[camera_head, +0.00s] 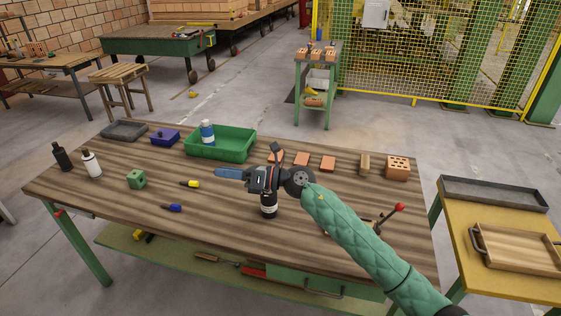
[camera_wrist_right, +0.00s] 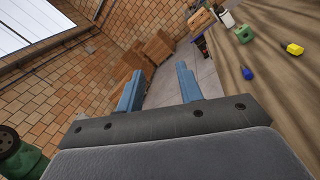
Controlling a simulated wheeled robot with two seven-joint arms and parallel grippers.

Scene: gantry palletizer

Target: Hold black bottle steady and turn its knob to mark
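A black bottle (camera_head: 61,156) stands upright at the table's far left end, beside a white bottle (camera_head: 91,163) with a dark top. No knob or mark can be made out on it. A second dark bottle-like object (camera_head: 268,209) with a pale band shows directly below my right wrist, its upper part hidden. My right gripper (camera_head: 225,173) is above the table middle, its blue fingers pointing left. In the right wrist view its fingers (camera_wrist_right: 158,72) are apart with nothing between them. It is well right of the black bottle. My left gripper is not in view.
On the wooden table (camera_head: 110,190) are a green block (camera_head: 136,179), a yellow-handled tool (camera_head: 191,184), a blue-handled tool (camera_head: 172,208), a blue box (camera_head: 165,138), a green bin (camera_head: 236,145) and several bricks. A red-knobbed lever (camera_head: 399,207) stands at the right. The front left is mostly clear.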

